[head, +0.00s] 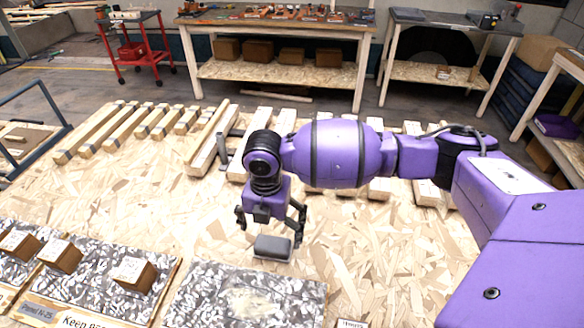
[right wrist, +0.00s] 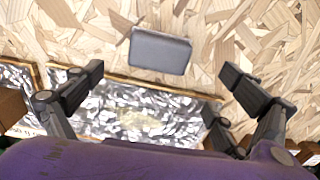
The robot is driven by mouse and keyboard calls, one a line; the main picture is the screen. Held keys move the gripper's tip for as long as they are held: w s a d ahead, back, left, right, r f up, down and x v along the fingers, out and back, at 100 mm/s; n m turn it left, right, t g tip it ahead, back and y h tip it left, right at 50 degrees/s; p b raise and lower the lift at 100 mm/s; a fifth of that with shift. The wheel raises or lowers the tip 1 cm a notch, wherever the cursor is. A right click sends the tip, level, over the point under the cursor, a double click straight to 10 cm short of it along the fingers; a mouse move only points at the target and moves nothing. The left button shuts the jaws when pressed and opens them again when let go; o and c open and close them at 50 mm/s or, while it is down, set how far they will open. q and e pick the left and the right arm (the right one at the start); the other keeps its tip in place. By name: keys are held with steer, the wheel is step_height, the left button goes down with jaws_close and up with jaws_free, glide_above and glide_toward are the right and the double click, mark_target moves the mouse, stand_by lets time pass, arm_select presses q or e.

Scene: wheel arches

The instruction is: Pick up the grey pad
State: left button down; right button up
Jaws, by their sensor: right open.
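The grey pad (head: 273,248) is a small block with rounded edges. In the head view it shows just below my right gripper (head: 270,222), near the back edge of a mottled panel. In the right wrist view the pad (right wrist: 160,51) lies on the chipboard, ahead of the fingertips and between their lines. My right gripper (right wrist: 160,78) is open, with its fingers wide apart and nothing between them. The head view does not show clearly how high the gripper is above the pad. My left gripper is not in view.
The mottled panel (head: 200,300) lies in front of the pad. Several brown blocks (head: 134,272) sit on similar panels at the left. Wooden bars (head: 208,140) lie across the back of the chipboard table (head: 130,205). The chipboard left of my right gripper is clear.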

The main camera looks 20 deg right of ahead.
mark_target(272, 243)
step_height(272, 243, down, 2)
steer(key=shift+f, duration=0.1)
steer(key=f, duration=0.4)
steer(key=shift+w+f, duration=0.25)
steer(key=shift+f, duration=0.25)
steer(key=shift+w+f, duration=0.1)
steer(key=shift+c, duration=0.6)
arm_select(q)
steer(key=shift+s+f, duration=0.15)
arm_select(e)
steer(key=c, duration=1.1)
